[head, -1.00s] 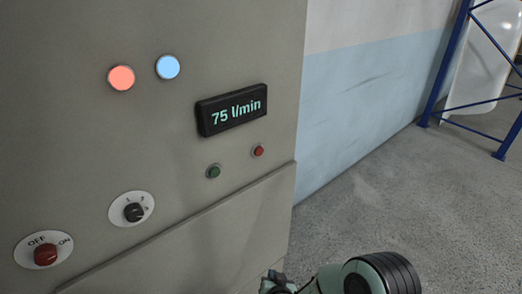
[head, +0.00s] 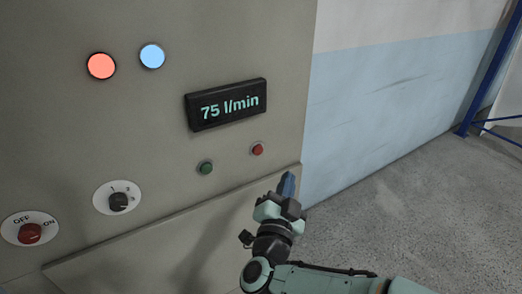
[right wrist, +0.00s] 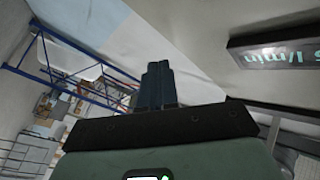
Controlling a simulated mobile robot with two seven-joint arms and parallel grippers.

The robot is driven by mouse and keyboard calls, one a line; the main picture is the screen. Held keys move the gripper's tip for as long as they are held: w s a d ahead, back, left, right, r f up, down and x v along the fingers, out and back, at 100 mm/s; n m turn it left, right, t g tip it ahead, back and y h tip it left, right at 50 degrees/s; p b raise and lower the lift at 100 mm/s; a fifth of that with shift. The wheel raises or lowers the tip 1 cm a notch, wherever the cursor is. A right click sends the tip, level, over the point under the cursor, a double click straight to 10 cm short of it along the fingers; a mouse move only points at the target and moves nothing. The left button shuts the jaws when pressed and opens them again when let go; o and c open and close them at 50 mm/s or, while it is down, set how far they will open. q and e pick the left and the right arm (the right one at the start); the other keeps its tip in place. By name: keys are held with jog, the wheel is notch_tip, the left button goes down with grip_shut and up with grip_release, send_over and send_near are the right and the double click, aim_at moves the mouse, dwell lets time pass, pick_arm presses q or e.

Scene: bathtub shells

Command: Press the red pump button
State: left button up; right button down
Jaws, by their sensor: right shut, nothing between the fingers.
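The red pump button (head: 257,149) is a small round button on the grey panel, below the right part of the display. A small green button (head: 205,167) is to its left and a little lower. My right gripper (head: 287,180) is shut and empty. In the head view its fingertips are below and to the right of the red button, apart from it, near the panel's right edge. The right wrist view shows the closed dark fingers (right wrist: 158,75); the red button is not visible there. My left gripper is not in view.
The display (head: 227,104) reads 75 l/min; it also shows upside down in the right wrist view (right wrist: 280,50). A red lamp (head: 101,66), blue lamp (head: 152,56), selector knob (head: 118,201) and red OFF/ON switch (head: 30,233) are further left. Open floor (head: 420,215) lies right.

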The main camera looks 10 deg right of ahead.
aim_at(258, 151)
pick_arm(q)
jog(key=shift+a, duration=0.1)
pick_arm(e)
jog(key=shift+a, duration=0.1)
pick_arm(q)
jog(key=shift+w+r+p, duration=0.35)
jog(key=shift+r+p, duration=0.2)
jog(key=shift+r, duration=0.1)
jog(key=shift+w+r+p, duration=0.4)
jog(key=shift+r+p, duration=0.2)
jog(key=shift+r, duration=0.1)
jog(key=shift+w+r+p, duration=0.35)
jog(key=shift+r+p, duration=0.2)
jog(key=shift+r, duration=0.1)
pick_arm(e)
jog(key=w+a, duration=0.3)
jog(key=w, duration=0.5)
jog(key=shift+w, duration=0.15)
jog(key=shift+w, duration=0.1)
jog(key=shift+w+a, duration=0.15)
jog(key=shift+w, duration=0.15)
